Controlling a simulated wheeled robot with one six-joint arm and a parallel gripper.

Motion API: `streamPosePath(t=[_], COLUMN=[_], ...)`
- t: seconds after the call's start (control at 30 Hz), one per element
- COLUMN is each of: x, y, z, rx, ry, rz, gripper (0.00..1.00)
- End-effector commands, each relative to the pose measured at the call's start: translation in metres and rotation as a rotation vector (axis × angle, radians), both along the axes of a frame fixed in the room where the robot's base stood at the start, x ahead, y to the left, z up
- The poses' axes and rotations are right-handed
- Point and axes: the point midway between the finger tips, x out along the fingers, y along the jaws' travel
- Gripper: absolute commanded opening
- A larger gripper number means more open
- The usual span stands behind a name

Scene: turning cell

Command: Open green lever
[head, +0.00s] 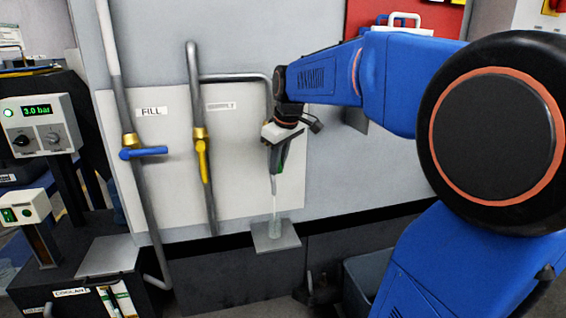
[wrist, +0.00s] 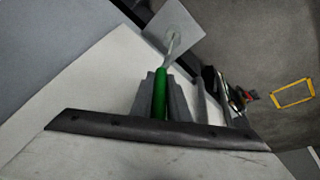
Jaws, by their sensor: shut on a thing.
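The green lever (wrist: 160,93) stands between the two grey fingers of my gripper (wrist: 162,92) in the wrist view. My gripper (head: 277,158) is shut on it, in front of the white wall panel (head: 235,125). In the head view, the lever is mostly hidden by the gripper. A pale, thin stream (head: 274,208) runs down below the gripper to a grey plate (head: 285,240). The plate (wrist: 190,20) also shows in the wrist view.
A blue lever (head: 145,152) on the pipe marked FILL lies level, left of my gripper. A yellow lever (head: 204,165) hangs along its pipe, nearer. A gauge box (head: 42,125) reads 3.0 bar at far left. A grey bin (head: 368,275) stands low right.

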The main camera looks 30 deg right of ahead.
Motion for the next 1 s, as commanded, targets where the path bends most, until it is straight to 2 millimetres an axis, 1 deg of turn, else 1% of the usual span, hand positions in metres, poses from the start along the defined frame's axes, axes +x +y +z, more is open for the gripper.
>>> streamPosePath(t=[0.1,0.33,0.87,0.9,0.97,1.0], x=[0.001,0.003,0.003,0.003,0.003,0.003], y=[0.004,0.009,0.012,0.012,0.012,0.012], z=[-0.001,-0.001,-0.002,-0.002,-0.002,-0.002], rx=[0.061,0.132,0.155,0.155,0.155,0.155], ry=[-0.017,-0.037,-0.041,-0.041,-0.041,-0.041], rz=[-0.003,-0.001,0.0,0.0,0.0,0.0], gripper=[0.0,0.0,0.0,0.2,0.33,0.33])
